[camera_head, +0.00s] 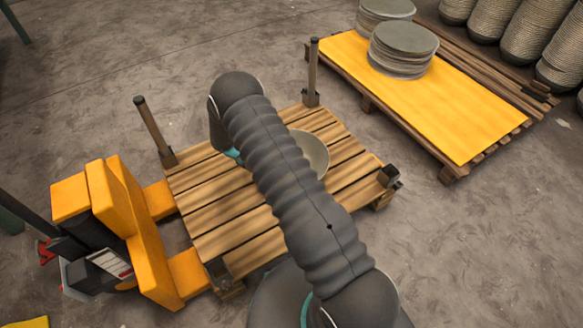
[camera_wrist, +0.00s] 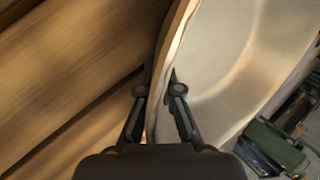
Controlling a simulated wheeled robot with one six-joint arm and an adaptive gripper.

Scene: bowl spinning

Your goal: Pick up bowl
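A pale grey bowl (camera_head: 315,153) is at the wooden pallet (camera_head: 205,215), partly hidden behind my arm in the head view. In the wrist view the bowl (camera_wrist: 228,60) fills the right side, its rim running up and down the middle. My gripper (camera_wrist: 158,90) has its fingers apart, with the rim passing between them. The left finger is outside the bowl and the right finger is over its inner side. I cannot tell whether either finger touches the bowl. My arm hides the gripper in the head view.
Posts (camera_head: 155,132) stand at the pallet's corners. A yellow pallet jack (camera_head: 135,225) is at its left. Another pallet with a yellow sheet (camera_head: 440,100) and stacked grey discs (camera_head: 402,48) is at the upper right. Bare floor lies between the pallets.

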